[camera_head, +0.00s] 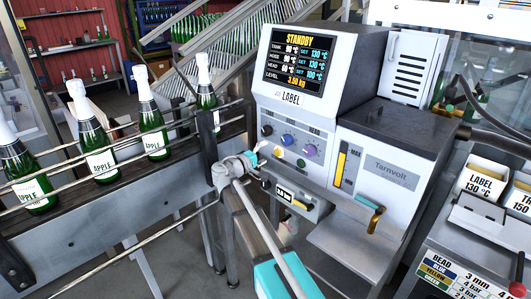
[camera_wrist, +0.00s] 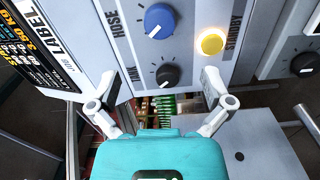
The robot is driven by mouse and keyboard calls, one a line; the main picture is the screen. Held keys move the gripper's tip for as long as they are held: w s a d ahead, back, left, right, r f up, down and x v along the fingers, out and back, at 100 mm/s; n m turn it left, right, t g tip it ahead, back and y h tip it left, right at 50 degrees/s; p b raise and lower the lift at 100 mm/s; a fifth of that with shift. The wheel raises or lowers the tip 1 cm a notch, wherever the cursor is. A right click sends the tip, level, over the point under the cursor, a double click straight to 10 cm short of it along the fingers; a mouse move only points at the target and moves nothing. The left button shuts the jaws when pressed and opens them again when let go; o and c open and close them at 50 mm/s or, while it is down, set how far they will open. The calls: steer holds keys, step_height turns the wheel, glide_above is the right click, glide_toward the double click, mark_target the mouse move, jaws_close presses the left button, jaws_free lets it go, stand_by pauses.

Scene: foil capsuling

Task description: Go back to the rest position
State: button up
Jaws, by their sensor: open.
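My gripper (camera_head: 261,156) is in front of the lower left of the label glue machine's control panel (camera_head: 290,150) in the head view. In the wrist view its two pale fingers (camera_wrist: 160,78) are spread wide with nothing between them. Beyond them are a black TANK knob (camera_wrist: 163,75), a blue HOSE knob (camera_wrist: 158,20) and a lit yellow STANDBY button (camera_wrist: 211,44). The fingers look apart from the knobs, but the exact gap is hard to tell. The machine's screen (camera_head: 298,62) reads STANDBY, with tank, hose and head temperatures and a level.
Several green bottles with white foil tops (camera_head: 153,120) stand on the railed conveyor (camera_head: 110,215) at left. A grey machine with a LABEL bin (camera_head: 484,183) stands at right. A metal shelf (camera_head: 345,240) juts out below the glue machine. Bottle racks are behind.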

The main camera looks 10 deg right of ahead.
steer(key=s+d+f+m+g+y, duration=0.2)
steer(key=s+d+f+g+y, duration=0.15)
steer(key=s+f, duration=0.4)
steer(key=s+d+f+m+g+y, duration=0.2)
steer(key=s+d+f+g+y, duration=0.15)
steer(key=s+d+f, duration=0.35)
steer(key=s+a+f+m+g+y, duration=0.15)
steer(key=s+a+y, duration=0.25)
steer(key=s, duration=0.4)
steer(key=s+a+f+m+g+y, duration=0.1)
steer(key=s+a+f+g+y, duration=0.2)
steer(key=s, duration=0.5)
step_height(320, 180, up, 16)
steer(key=p, duration=1.5)
steer(key=shift+w+t+y+p, duration=0.3)
steer(key=shift+w+t, duration=0.15)
steer(key=shift+a, duration=0.1)
